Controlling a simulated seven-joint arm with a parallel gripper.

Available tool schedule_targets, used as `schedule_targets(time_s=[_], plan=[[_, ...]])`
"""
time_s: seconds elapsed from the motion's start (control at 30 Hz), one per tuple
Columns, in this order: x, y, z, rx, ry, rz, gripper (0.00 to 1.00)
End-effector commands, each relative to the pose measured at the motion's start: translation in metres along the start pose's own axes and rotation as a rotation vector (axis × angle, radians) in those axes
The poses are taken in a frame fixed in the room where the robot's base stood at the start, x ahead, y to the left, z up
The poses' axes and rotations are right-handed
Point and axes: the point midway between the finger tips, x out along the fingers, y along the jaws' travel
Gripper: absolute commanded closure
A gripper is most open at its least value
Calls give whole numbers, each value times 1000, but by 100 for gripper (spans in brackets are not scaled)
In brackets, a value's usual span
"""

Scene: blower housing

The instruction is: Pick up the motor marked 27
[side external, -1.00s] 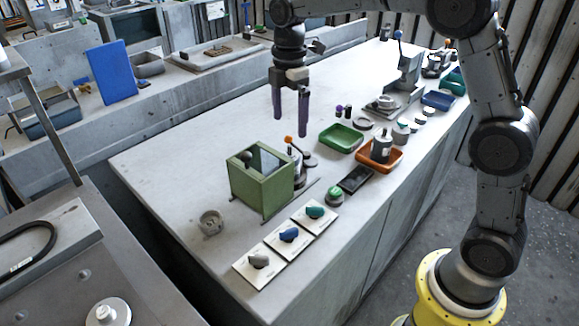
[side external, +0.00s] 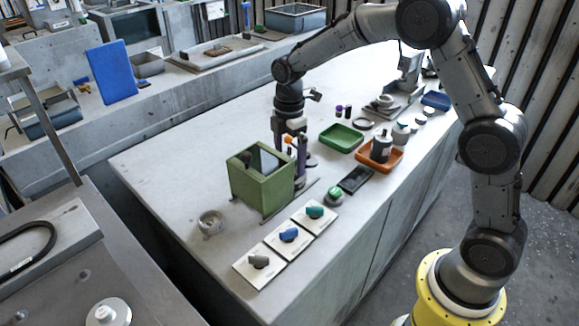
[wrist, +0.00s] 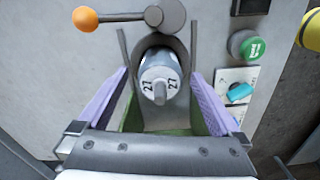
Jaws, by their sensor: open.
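The motor marked 27 (wrist: 160,88) is a pale grey cylinder with a shaft stub in the wrist view, its end face towards the camera. It stands in a dark grey rounded holder (wrist: 181,57). My gripper (wrist: 159,76) is open, with one purple finger on each side of the motor; whether they touch it I cannot tell. In the side external view my gripper (side external: 291,158) is low behind the green box (side external: 262,182). The motor cannot be made out there, being hidden by the gripper and box.
An orange-knobbed lever (wrist: 86,19) lies just beyond the holder. A green button (side external: 335,195) and several knob cards (side external: 289,236) are nearby. An orange tray (side external: 397,158) holds another grey cylinder (side external: 381,146); a green tray (side external: 341,138) is beside it. The bench's left side is mostly clear.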

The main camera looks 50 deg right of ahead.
Motion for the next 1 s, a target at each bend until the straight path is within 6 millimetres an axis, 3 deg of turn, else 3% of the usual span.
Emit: schedule_targets(time_s=[0.17,0.7,1.0], plan=[[0,0,0,0,0,0,2],[-1,0,0,0,0,1,99],[-2,1,0,-1,1,5,100]])
